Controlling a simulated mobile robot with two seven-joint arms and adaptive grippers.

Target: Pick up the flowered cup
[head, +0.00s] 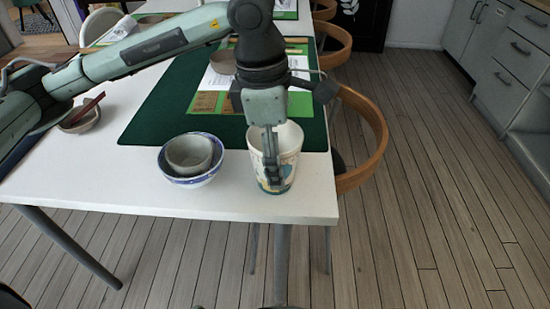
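The flowered cup (291,148) is a tall pale cup with blue and yellow decoration near its base. It stands upright near the front right corner of the white table (240,205). My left gripper (272,178) points down at the cup, with a finger in front of the cup's near side. The gripper is seen edge-on, so whether it is open or closed on the cup is unclear. It hides part of the cup's front and rim. My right gripper is not in view.
A blue and white bowl (198,180) with a smaller grey bowl (189,152) inside stands left of the cup. A dark green mat (160,125) lies behind. Another bowl (80,122) is at the left. A wooden chair (372,130) is close to the table's right edge.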

